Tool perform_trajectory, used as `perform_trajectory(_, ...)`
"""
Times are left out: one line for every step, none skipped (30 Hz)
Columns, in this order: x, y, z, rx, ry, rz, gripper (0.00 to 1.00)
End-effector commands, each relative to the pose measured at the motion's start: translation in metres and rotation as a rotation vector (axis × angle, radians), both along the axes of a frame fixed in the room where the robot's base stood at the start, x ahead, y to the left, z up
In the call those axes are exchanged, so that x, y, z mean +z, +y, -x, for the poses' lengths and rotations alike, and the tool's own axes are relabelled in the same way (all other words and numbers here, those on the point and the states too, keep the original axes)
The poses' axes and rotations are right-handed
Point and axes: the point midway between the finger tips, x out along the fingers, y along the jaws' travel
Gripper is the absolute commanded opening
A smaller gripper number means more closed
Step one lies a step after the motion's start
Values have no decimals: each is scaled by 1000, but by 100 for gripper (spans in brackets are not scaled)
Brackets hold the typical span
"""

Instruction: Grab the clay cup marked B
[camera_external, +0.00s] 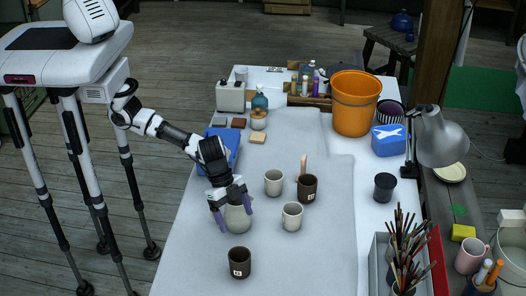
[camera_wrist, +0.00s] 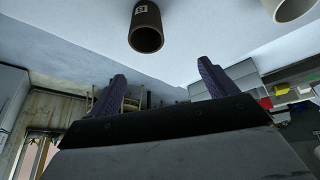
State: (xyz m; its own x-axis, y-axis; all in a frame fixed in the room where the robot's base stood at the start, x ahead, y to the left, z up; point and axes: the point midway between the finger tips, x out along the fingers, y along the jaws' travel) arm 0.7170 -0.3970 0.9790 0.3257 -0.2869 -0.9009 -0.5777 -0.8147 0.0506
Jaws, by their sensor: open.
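A dark brown cup (camera_external: 239,258) with a small white label stands near the front of the table; the letter is too small to read surely. A second dark brown labelled cup (camera_external: 307,190) stands farther back with a wooden stick in it. My gripper (camera_external: 233,212) is open and empty, behind and slightly left of the front brown cup, apart from it. In the wrist view, one labelled brown cup (camera_wrist: 146,28) shows at the top, beyond the gap between my open fingers (camera_wrist: 162,70).
A pale rounded pot (camera_external: 238,220) stands by my gripper, partly hidden by it. Two cream cups (camera_external: 273,182) (camera_external: 292,216) stand to the right. A brush tray (camera_external: 378,262) and lamp (camera_external: 440,140) line the right side. The front cloth is mostly clear.

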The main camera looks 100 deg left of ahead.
Motion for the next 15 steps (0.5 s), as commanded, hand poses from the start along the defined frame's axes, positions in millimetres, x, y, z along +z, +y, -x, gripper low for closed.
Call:
perform_trajectory(-12, -11, 8, -11, 6, -33, 84)
perform_trajectory(-15, -15, 11, -15, 9, -48, 84)
perform_trajectory(-19, -18, 13, -19, 11, -62, 84)
perform_trajectory(-21, -20, 15, -20, 13, -71, 84)
perform_trajectory(-24, -22, 15, -21, 14, -75, 84)
perform_trajectory(-28, -23, 14, -21, 15, -79, 84)
perform_trajectory(-32, -24, 13, -20, 17, -79, 84)
perform_trajectory(-36, -25, 11, -20, 18, -81, 84)
perform_trajectory(-43, -26, 9, -20, 17, -79, 84)
perform_trajectory(-48, -27, 7, -19, 18, -79, 84)
perform_trajectory(-54, -29, 5, -21, 18, -79, 84)
perform_trajectory(-62, -31, 3, -20, 18, -78, 84)
perform_trajectory(-67, -32, 1, -20, 17, -78, 84)
perform_trajectory(-72, -33, -1, -20, 17, -78, 84)
perform_trajectory(-78, -35, -3, -19, 16, -77, 84)
